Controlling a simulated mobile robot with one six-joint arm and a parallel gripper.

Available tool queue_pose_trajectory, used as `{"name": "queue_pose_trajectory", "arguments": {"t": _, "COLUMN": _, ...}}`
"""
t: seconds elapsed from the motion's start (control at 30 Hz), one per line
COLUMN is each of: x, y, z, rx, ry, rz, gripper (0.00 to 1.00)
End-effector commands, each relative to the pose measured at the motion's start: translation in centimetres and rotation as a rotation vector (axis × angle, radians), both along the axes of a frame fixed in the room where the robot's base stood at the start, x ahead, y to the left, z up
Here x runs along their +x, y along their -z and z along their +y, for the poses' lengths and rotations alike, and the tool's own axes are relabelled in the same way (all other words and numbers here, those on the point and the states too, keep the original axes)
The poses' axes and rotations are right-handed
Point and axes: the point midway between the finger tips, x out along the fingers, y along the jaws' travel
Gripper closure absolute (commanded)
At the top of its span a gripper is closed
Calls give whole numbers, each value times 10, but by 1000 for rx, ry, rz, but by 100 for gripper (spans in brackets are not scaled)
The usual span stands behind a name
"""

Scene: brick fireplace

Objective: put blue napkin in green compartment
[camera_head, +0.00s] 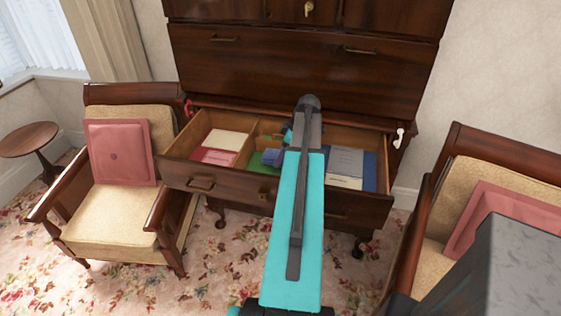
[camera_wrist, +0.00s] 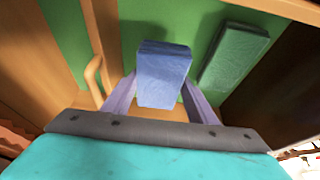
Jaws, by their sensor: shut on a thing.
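The blue napkin (camera_wrist: 162,72) is a folded blue block between the two fingers of my gripper (camera_wrist: 158,88), which is shut on it. In the head view the blue napkin (camera_head: 271,157) shows just left of my arm, over the green compartment (camera_head: 256,163) in the middle of the open drawer. In the wrist view the green compartment's floor (camera_wrist: 203,25) lies beneath and around the napkin. I cannot tell whether the napkin touches the floor. My arm hides part of this compartment in the head view.
A green folded cloth (camera_wrist: 233,55) lies right of the napkin in the wrist view. The red compartment (camera_head: 215,155) holds cream and red items; the blue one (camera_head: 369,170) holds grey and white items. Armchairs (camera_head: 125,190) flank the wooden drawer (camera_head: 200,185).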

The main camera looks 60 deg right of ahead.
Motion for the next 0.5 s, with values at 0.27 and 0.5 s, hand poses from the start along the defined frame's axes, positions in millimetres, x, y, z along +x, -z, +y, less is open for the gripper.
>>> {"name": "queue_pose_trajectory", "arguments": {"t": 0.27, "x": 0, "y": 24, "z": 1, "rx": 3, "ry": -1, "rz": 1, "gripper": 70}}
{"name": "queue_pose_trajectory", "arguments": {"t": 0.5, "x": 1, "y": 33, "z": 1, "rx": 0, "ry": -1, "rz": 0, "gripper": 70}}
